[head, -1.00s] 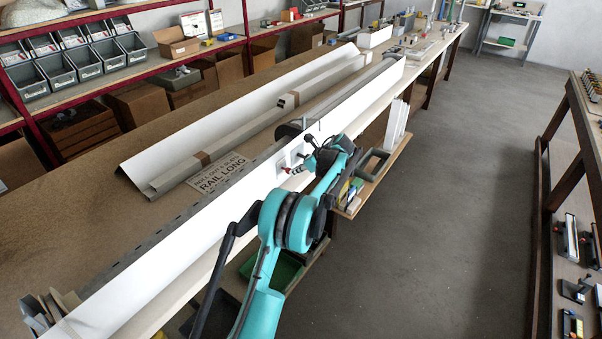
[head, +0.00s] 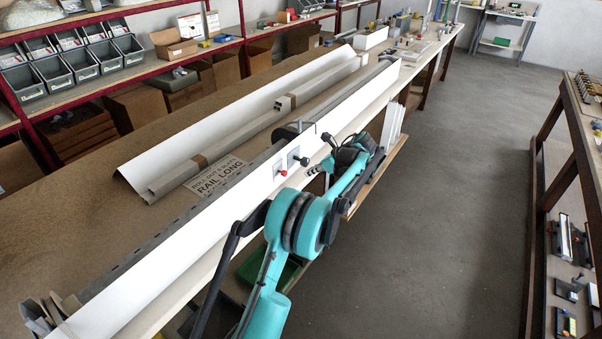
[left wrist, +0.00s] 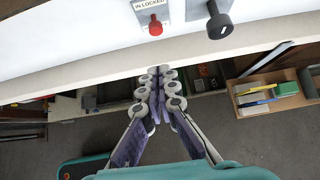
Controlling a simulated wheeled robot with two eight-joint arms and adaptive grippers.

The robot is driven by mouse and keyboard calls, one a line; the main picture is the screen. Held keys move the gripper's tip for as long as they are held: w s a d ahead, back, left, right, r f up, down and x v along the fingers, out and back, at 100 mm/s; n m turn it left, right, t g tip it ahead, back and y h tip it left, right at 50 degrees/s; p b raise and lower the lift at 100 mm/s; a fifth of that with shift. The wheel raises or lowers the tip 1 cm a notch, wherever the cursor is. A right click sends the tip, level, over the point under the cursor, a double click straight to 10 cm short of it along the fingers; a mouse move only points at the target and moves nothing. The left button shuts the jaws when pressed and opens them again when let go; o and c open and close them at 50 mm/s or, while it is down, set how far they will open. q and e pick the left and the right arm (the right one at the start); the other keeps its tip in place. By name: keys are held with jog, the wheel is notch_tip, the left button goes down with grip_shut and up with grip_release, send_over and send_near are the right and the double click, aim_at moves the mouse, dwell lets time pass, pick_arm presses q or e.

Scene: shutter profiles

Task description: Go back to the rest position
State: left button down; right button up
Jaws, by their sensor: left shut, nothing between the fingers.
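My left gripper (head: 312,171) is shut and empty, just in front of the white panel's lower edge. In the left wrist view its purple-sided fingers (left wrist: 158,88) meet below the panel edge and touch nothing that I can see. The long white panel (head: 180,250) runs along the bench front. It carries a red knob (head: 282,172) and a black knob (head: 301,159) on small plates. The red knob (left wrist: 155,25) hangs under a label ending in "LOCKED", with the black knob (left wrist: 219,24) to its right. My right gripper is not in view.
Below the panel are a green bin (head: 290,272) and a shelf with small items (left wrist: 265,97). The grey floor (head: 430,240) is open to the right, up to another bench (head: 568,125).

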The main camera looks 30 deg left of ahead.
pick_arm(q)
jog(key=s+d+r+n+t+h, duration=0.1)
jog(key=s+d+r+n+h, duration=0.1)
jog(key=s+d+r+n, duration=0.3)
jog(key=s+d+r+n+t+h, duration=0.1)
jog(key=s+d+r, duration=0.15)
jog(key=s, duration=0.45)
jog(key=s+d+r+n+t+h, duration=0.1)
jog(key=s+d+r+n+h, duration=0.15)
jog(key=s+d, duration=0.3)
jog(key=s+d+f+n+t+h, duration=0.1)
jog(key=s+d+f+n, duration=0.1)
jog(key=s, duration=0.4)
jog(key=s+d+f+n+t+h+b, duration=0.1)
jog(key=s+d+f+n, duration=0.2)
jog(key=s, duration=0.4)
jog(key=s+d+f+n+t+h, duration=0.1)
jog(key=s+d+f+n, duration=0.1)
jog(key=s+d+n, duration=0.2)
jog(key=s+n, duration=0.1)
jog(key=s, duration=0.2)
jog(key=shift+s+d+f+t+b, duration=0.25)
jog(key=shift+f+t+b, duration=0.05)
jog(key=shift+f+b, duration=0.05)
jog(key=shift+h, duration=0.25)
